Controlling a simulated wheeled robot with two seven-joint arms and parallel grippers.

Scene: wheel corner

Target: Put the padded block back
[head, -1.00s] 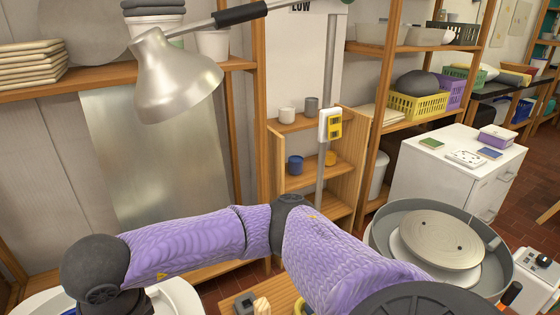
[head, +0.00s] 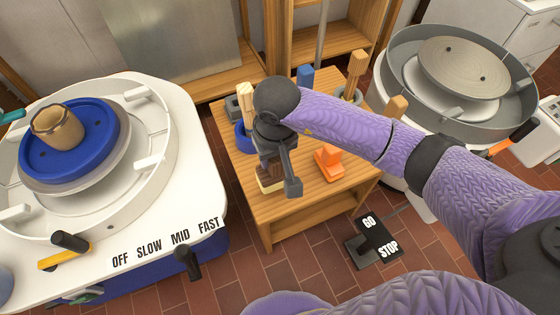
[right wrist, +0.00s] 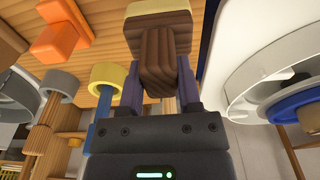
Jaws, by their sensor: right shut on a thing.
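The padded block (head: 270,184) is dark brown wood with a cream pad on its lower end. My right gripper (head: 279,175) points down over the front left part of the low wooden table (head: 325,200) and is shut on the block. In the right wrist view the block's striped brown grip (right wrist: 157,62) sits between the two fingers (right wrist: 160,92), and its wider end with the cream edge (right wrist: 157,17) lies beyond them, over the wooden top. I cannot tell whether the pad touches the table.
An orange stand (head: 329,162), a blue ring-shaped holder (head: 243,138) and a blue block (head: 305,76) are on the table. A white wheel (head: 175,105) with a brown pot (head: 58,127) stands left. A second wheel (head: 462,70) stands right. A GO/STOP pedal (head: 378,238) lies on the floor.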

